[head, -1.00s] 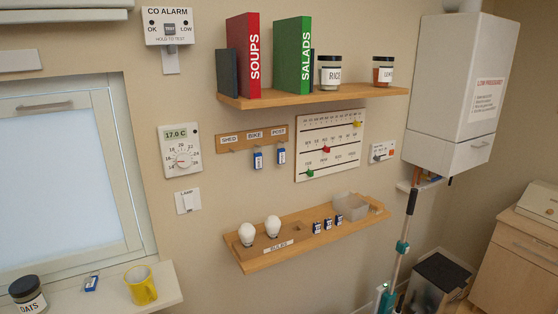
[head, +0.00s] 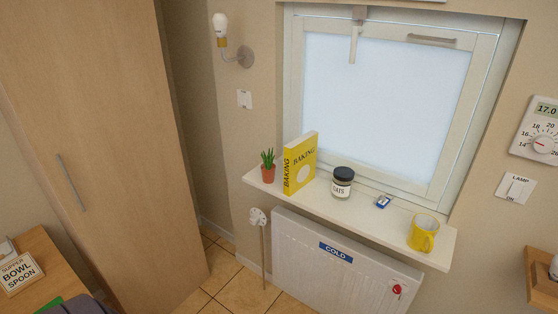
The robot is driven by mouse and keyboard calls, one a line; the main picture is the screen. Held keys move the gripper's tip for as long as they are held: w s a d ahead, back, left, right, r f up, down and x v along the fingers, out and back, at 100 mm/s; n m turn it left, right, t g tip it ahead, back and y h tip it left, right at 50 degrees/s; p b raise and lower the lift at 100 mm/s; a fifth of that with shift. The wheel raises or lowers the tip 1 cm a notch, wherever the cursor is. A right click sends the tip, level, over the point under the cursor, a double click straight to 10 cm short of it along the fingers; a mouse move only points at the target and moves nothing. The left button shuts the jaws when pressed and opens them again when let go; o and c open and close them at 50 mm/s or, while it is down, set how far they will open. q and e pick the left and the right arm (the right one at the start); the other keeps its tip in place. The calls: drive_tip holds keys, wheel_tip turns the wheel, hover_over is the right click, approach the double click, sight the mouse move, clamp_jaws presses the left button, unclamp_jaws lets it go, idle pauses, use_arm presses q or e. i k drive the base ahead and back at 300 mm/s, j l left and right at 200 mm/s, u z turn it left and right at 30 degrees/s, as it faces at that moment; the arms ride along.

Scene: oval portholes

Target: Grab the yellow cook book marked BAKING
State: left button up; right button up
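The yellow cook book marked BAKING (head: 301,163) stands upright on the white window sill (head: 381,218), near its left end. Its spine and front cover both face me. A small potted plant (head: 268,168) stands close to its left, and a dark-lidded jar marked OATS (head: 342,183) stands to its right with a small gap. Neither of my grippers shows in the head view.
A blue-and-white small item (head: 383,202) and a yellow mug (head: 423,233) stand farther right on the sill. A radiator marked COLD (head: 340,262) is below. A tall wooden cupboard (head: 95,130) fills the left. Tiled floor (head: 232,283) shows between.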

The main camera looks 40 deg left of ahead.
sight(300, 155)
drive_tip(key=u, duration=1.05)
